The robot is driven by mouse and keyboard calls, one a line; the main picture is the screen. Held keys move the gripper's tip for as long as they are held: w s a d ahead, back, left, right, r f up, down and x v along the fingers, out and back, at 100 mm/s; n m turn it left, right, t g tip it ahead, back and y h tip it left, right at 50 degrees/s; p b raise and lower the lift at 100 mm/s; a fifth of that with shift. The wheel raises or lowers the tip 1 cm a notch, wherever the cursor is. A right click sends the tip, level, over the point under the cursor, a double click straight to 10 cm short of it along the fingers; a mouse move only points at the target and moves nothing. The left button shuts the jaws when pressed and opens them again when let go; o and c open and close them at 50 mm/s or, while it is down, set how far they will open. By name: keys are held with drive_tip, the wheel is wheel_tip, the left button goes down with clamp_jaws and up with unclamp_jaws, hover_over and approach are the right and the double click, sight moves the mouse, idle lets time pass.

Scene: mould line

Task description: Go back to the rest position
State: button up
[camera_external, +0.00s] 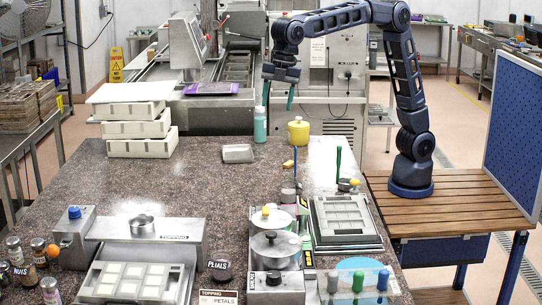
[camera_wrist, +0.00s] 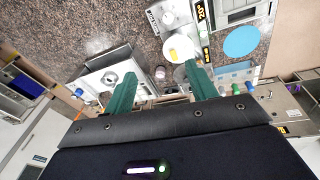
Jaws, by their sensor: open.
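My blue arm (camera_external: 406,75) stands on the slatted wooden bench at the right and reaches left, raised above the counter. My gripper (camera_external: 278,100) hangs at its end, high over the back part of the granite counter, with its teal fingers pointing down. In the wrist view my gripper (camera_wrist: 160,72) has its two teal fingers well apart, with nothing held between them. It is clear of everything on the counter. No marker for a rest position shows in either view.
The granite counter (camera_external: 205,192) has free room in its middle. The topping station (camera_external: 145,250) and pot burners fill the front. A blue pegboard (camera_external: 517,125) stands right of my arm.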

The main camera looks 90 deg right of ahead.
drive_tip(key=s+d+m+t, duration=0.1)
drive_tip(key=s+d+m, duration=0.3)
drive_tip(key=d, duration=0.5)
drive_tip(key=s+d+m+h, duration=0.1)
drive_tip(key=s+d+m, duration=0.1)
drive_tip(key=s+d, duration=0.6)
drive_tip(key=s+d+m+t, duration=0.1)
drive_tip(key=s+d+m, duration=0.25)
drive_tip(key=d, duration=0.65)
drive_tip(key=s+d+f+m, duration=0.3)
drive_tip(key=s+d+f, duration=0.3)
drive_tip(key=s, duration=0.3)
drive_tip(key=s+d+f+m, duration=0.3)
drive_tip(key=s+d+f, duration=0.2)
drive_tip(key=s+d, duration=0.2)
drive_tip(key=shift+s+f+t, duration=0.4)
drive_tip(key=shift+s, duration=0.65)
drive_tip(key=shift+m, duration=0.25)
